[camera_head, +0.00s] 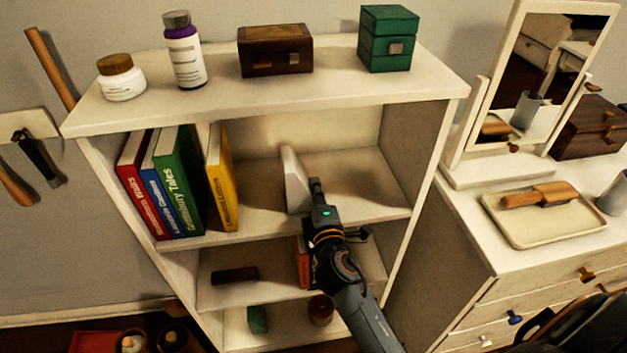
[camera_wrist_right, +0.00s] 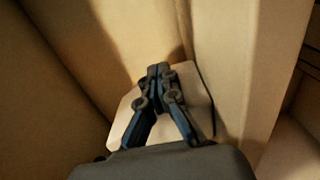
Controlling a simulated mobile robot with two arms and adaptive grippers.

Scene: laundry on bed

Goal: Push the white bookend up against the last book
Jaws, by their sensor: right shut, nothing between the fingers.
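The white bookend (camera_head: 293,182) stands upright on the upper shelf of the bookcase, right of the books. The last book is the yellow one (camera_head: 221,180), leaning slightly, with a clear gap of bare shelf between it and the bookend. My right gripper (camera_head: 316,187) is shut and empty, just right of the bookend in the head view. I cannot tell whether they touch. In the right wrist view my shut fingers (camera_wrist_right: 158,72) are in front of a pale plate (camera_wrist_right: 196,98), which seems to be the bookend. My left gripper is not in view.
Red (camera_head: 140,175), blue (camera_head: 163,190) and green (camera_head: 181,180) books stand left of the yellow one. The bookcase's right side wall (camera_head: 412,150) bounds the shelf. A jar (camera_head: 121,82), bottle (camera_head: 186,62), wooden box (camera_head: 276,52) and green box (camera_head: 388,42) stand on top.

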